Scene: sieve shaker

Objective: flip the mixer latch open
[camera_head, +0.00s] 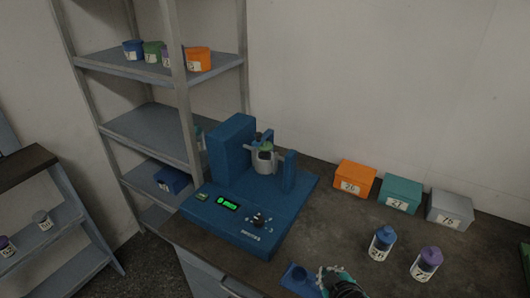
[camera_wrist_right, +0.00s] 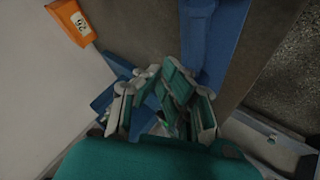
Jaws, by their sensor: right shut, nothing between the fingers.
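The blue mixer (camera_head: 233,205) stands on the bench with a lit green display and a knob on its front. My left gripper is out of view.
Orange (camera_head: 354,179), teal (camera_head: 400,193) and grey (camera_head: 450,208) boxes line the wall side of the bench. Two bottles (camera_head: 382,243) (camera_head: 427,263) stand in front of them. A blue holder (camera_head: 299,278) lies beside my right gripper. Shelving (camera_head: 135,66) stands behind the mixer.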

